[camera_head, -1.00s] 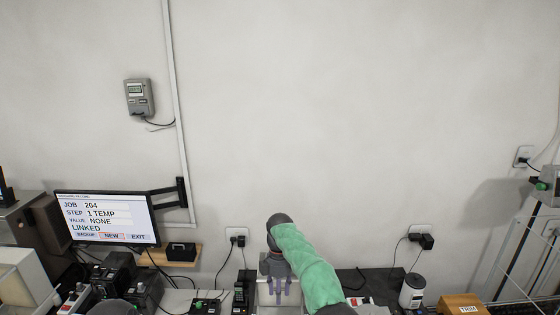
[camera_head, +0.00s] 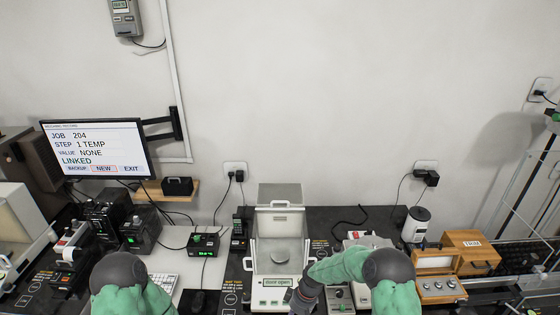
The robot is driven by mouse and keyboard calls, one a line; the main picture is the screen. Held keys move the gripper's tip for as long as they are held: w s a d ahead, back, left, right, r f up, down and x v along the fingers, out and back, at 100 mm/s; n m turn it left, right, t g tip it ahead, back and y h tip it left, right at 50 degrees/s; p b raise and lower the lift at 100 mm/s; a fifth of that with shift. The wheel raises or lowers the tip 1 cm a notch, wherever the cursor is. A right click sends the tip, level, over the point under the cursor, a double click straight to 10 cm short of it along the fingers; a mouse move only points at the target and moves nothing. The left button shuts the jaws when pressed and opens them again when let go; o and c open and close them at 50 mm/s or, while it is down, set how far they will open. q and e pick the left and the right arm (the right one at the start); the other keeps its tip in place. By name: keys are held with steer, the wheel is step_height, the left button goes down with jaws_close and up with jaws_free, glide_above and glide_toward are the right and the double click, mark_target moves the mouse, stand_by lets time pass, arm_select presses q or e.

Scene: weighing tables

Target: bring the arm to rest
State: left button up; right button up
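My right arm (camera_head: 345,268), in a green sleeve, bends in from the lower right. Its dark wrist (camera_head: 306,294) drops out at the bottom edge beside the balance, and its gripper fingers do not show. My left arm (camera_head: 130,297), also green with a dark joint, shows at the bottom left. Its gripper is outside the picture. The white balance (camera_head: 258,284) stands in the middle with its weighing chamber open and a round pan (camera_head: 282,256) inside. Its small display reads "door open".
A monitor (camera_head: 96,149) at left reads JOB 204, STEP 1 TEMP, VALUE NONE, LINKED. At right are a wooden TRIM box (camera_head: 468,250) and a white canister (camera_head: 416,225).

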steer(key=s+d+f+m+t+b, duration=0.1)
steer(key=s+f+m+b, duration=0.4)
steer(key=s, duration=0.8)
steer(key=s+d+f+m+b, duration=0.4)
steer(key=s+f+b, duration=0.5)
steer(key=s+f, duration=0.4)
steer(key=shift+m+t+y, duration=0.4)
steer(key=shift+m, duration=0.5)
steer(key=shift+d+f, duration=0.1)
